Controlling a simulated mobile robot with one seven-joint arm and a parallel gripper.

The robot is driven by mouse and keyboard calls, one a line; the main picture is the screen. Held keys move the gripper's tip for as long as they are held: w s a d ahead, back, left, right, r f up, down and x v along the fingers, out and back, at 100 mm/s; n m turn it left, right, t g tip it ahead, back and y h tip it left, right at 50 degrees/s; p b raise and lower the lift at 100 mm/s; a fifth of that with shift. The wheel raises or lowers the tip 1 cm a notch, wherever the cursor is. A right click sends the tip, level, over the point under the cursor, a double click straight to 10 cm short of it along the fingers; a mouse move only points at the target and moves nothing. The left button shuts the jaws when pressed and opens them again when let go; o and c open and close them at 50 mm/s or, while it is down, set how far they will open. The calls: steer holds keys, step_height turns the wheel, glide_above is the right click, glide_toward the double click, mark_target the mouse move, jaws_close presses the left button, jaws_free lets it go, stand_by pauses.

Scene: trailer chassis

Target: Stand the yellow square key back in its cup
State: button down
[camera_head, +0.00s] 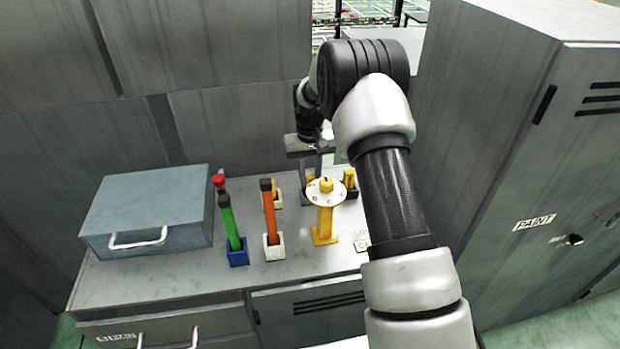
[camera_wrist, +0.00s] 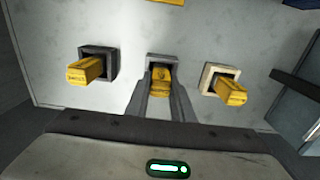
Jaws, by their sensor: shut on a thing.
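My gripper (camera_wrist: 161,92) is shut on a yellow key (camera_wrist: 161,76), with one finger on each side of it. The key is at the mouth of a grey square cup (camera_wrist: 164,57), between two other cups; how deep it sits cannot be told. In the head view my gripper (camera_head: 309,170) points down behind the yellow dial post, which hides much of the held key and its cup. Another yellow key (camera_wrist: 86,70) leans in a dark cup (camera_wrist: 104,56) on the left. A third yellow key (camera_wrist: 231,92) stands tilted in a cream cup (camera_wrist: 221,70) on the right.
A yellow post with a white numbered dial (camera_head: 325,193) stands in front of my gripper. An orange-handled tool (camera_head: 268,210) and a green one (camera_head: 229,222) stand in cups to the left. A blue-grey case (camera_head: 148,210) lies further left. A tall grey cabinet (camera_head: 530,150) is on the right.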

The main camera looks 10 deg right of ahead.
steer(key=shift+f, duration=0.2)
steer(key=c, duration=1.5)
jaws_free()
steer(key=shift+c, duration=0.2)
steer(key=shift+r, duration=0.1)
